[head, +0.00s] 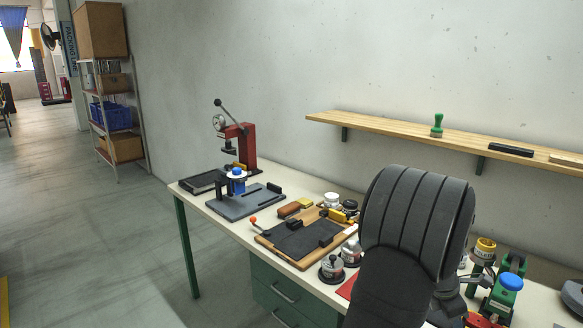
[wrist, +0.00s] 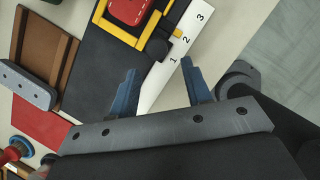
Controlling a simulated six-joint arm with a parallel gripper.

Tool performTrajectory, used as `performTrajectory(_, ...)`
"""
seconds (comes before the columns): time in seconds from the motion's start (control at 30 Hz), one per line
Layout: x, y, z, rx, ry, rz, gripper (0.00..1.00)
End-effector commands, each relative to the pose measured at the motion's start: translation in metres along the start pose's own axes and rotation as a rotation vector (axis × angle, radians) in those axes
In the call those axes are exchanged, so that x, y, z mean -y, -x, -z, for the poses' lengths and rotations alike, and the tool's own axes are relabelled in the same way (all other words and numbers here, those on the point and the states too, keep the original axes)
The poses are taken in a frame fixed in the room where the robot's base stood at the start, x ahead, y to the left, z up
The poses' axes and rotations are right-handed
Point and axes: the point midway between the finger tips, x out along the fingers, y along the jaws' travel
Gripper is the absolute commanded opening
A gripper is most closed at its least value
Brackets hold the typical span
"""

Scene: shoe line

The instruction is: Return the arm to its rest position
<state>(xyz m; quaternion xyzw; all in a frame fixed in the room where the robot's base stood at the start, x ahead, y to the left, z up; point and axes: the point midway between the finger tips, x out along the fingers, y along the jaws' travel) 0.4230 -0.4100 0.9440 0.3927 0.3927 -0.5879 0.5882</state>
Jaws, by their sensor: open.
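My gripper (wrist: 160,88) shows in the wrist view with its two blue fingers apart and nothing between them. Below the fingers are a white strip (wrist: 184,50) numbered 1, 2, 3 and a pale bench surface. In the head view my dark arm (head: 415,215) rises at the front right of the bench (head: 205,207). Its rounded grey link covers part of the bench and wall. My gripper cannot be made out in the head view. How high the fingers are above the strip is hard to tell.
Near the fingers are a yellow frame (wrist: 128,33) around a red piece (wrist: 130,10), and a brown wooden tray (wrist: 42,45). On the bench stand a red press (head: 246,146), a wooden board (head: 268,243), several jars and a blue-capped green device (head: 502,297). A wall shelf (head: 400,127) runs behind.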

Motion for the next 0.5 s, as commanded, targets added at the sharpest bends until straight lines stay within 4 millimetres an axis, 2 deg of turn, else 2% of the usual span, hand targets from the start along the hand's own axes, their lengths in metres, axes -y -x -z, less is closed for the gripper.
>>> performTrajectory(0.13,0.001,-0.010,-0.022,0.000,-0.004,0.001,0.45)
performTrajectory(0.23,0.001,-0.021,-0.019,-0.002,0.000,0.002,0.45)
performTrajectory(0.5,-0.007,-0.018,-0.013,0.000,0.001,0.000,0.45)
